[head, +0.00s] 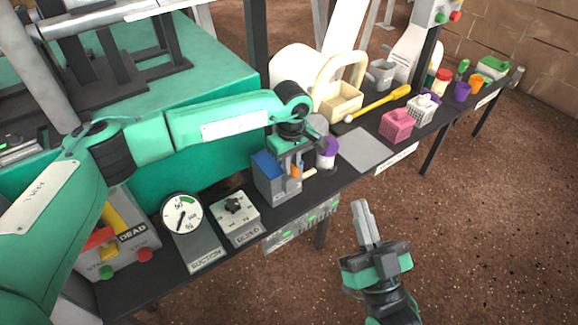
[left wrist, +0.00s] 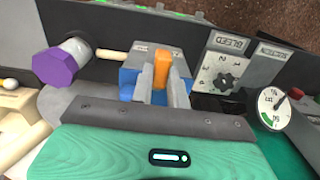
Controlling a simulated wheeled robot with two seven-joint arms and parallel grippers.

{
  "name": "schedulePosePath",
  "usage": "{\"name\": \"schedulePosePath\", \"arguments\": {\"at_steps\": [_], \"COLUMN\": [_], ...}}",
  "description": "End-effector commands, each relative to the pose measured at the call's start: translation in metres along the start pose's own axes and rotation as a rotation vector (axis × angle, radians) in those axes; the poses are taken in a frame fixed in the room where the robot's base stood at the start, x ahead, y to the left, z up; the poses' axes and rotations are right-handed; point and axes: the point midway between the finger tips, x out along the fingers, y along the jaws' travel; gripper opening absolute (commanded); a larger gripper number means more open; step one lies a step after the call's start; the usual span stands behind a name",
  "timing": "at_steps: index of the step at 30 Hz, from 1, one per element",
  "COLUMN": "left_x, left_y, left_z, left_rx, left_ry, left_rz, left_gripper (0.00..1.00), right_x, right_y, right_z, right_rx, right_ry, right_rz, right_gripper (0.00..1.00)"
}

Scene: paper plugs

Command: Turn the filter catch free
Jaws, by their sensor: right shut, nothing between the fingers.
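The filter box (head: 270,186), grey with a blue top, stands on the dark bench shelf. An orange catch (head: 296,171) sits on it and shows upright in the left wrist view (left wrist: 162,68). A pale peg sticks out of the box's side. My left gripper (head: 291,160) is over the box with its fingers on either side of the catch. Whether they press on it I cannot tell. In the left wrist view its fingers (left wrist: 161,92) flank the catch's lower part. My right gripper (head: 363,214) is shut and empty, out in front of the shelf over the floor.
A suction gauge (head: 182,214) and a bleed dial (head: 236,208) stand left of the box. A purple-capped jar (head: 326,153) is close on its right. A grey pad (head: 362,150), a pink basket (head: 396,124) and a yellow tool (head: 380,102) lie further right.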

Motion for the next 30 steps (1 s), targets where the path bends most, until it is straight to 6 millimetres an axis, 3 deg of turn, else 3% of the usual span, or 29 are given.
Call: {"name": "schedulePosePath", "arguments": {"at_steps": [11, 30], "left_x": [0.0, 0.0], "left_y": [0.0, -0.001], "left_z": [0.0, 0.001], "left_rx": [-0.038, -0.774], "left_ry": [0.0, 0.0], "left_rz": [0.0, -0.004], "left_gripper": [0.0, 0.0], "right_x": [0.0, 0.007], "right_y": [0.0, -0.001], "right_z": [-0.001, -0.011], "right_rx": [0.0, 0.0], "right_ry": [0.0, 0.0], "right_rz": [0.0, 0.0], "right_gripper": [0.0, 0.0]}}
